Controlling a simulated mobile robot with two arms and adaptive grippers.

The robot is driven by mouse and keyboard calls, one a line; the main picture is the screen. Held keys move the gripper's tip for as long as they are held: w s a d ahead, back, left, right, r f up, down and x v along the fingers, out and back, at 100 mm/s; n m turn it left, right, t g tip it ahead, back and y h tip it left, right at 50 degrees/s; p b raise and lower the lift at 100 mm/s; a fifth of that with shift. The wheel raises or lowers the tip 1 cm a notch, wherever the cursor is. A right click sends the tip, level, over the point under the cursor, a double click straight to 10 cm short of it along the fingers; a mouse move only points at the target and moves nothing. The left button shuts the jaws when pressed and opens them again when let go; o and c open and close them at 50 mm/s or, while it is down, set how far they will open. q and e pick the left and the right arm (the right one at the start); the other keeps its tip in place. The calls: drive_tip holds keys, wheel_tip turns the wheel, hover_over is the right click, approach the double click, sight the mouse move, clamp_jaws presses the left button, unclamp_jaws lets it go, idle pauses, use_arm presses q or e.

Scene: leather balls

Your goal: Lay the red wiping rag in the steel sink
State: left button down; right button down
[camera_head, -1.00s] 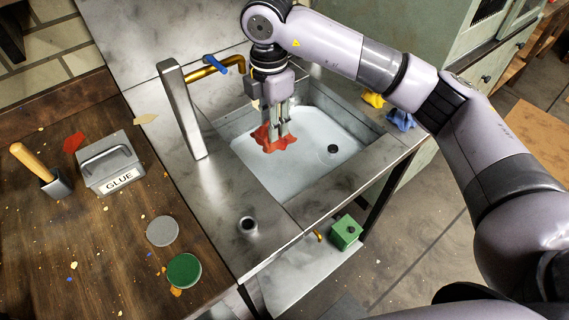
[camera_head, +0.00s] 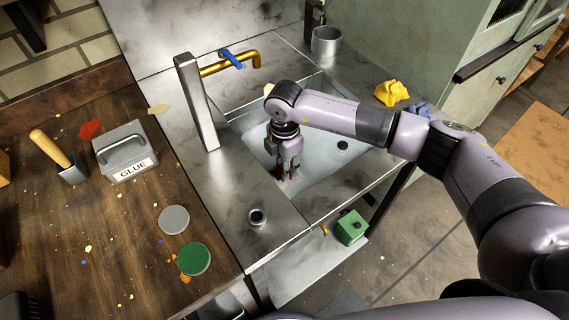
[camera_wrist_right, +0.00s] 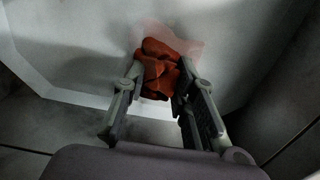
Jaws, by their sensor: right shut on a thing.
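The steel sink (camera_head: 375,160) is set in the metal counter, with a pale basin and a dark drain. My right gripper (camera_head: 290,180) is low inside the basin, near its left side. In the wrist view my right gripper (camera_wrist_right: 155,95) has its fingers on either side of the red wiping rag (camera_wrist_right: 160,68), shut on it. The rag is bunched up, with a faint red patch on the pale surface beside it. In the head view the gripper hides nearly all of the rag. My left gripper is not in view.
A yellow cloth (camera_head: 391,92) and a blue cloth lie on the right counter. The wooden bench holds a glue box (camera_head: 124,152) and two discs.

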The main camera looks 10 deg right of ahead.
drive_tip(key=shift+f, duration=0.2)
drive_tip(key=c, duration=1.3)
unclamp_jaws()
drive_tip(key=shift+r, duration=0.55)
wheel_tip(320, 180, up, 11)
drive_tip(key=b, duration=0.1)
drive_tip(key=shift+r, duration=0.2)
